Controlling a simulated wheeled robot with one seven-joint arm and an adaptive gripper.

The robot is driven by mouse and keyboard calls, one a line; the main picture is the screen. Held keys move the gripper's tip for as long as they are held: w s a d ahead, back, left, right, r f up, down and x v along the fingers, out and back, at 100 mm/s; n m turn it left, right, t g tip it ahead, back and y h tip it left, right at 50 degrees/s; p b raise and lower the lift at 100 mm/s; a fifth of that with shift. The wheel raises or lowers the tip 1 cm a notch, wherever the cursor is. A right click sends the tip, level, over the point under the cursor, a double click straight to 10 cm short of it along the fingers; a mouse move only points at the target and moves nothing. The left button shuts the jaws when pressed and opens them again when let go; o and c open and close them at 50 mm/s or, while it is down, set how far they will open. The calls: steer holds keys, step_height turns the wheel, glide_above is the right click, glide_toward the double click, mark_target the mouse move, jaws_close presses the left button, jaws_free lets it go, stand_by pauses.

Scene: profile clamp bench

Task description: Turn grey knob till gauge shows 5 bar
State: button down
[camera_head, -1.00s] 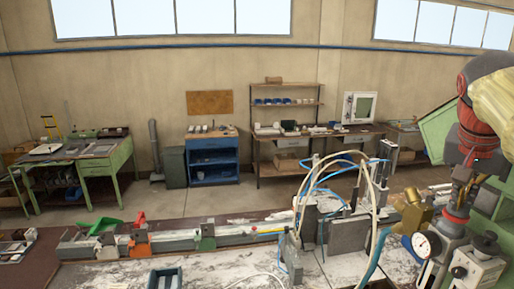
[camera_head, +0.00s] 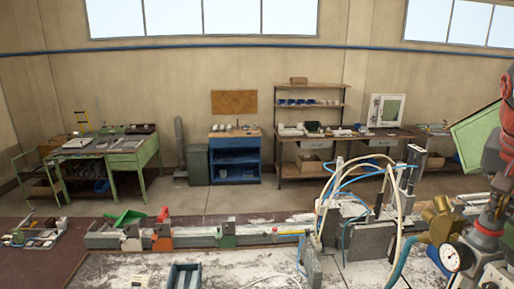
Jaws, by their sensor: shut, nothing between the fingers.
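The pressure gauge (camera_head: 456,257) has a round white dial with a dark rim and stands at the lower right. Its reading is too small to make out. Beside it, to the right, is a grey valve body (camera_head: 492,272) with a red ring (camera_head: 487,229) on top. My gripper (camera_head: 490,214) is at the right edge, pointing down just above the red ring. It is shut with nothing seen in it. I cannot clearly tell the grey knob from the grey parts around it, nor whether my gripper touches it.
A brass fitting (camera_head: 440,222) sits just left of the gauge. White and blue hoses (camera_head: 338,185) arch over grey clamp blocks (camera_head: 372,241) left of it. A long profile rail (camera_head: 190,238) runs along the bench. A blue tray (camera_head: 183,277) lies at the front.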

step_height(320, 180, up, 5)
steer(key=p, duration=0.3)
steer(key=shift+r+p, duration=0.1)
steer(key=shift+p, duration=0.2)
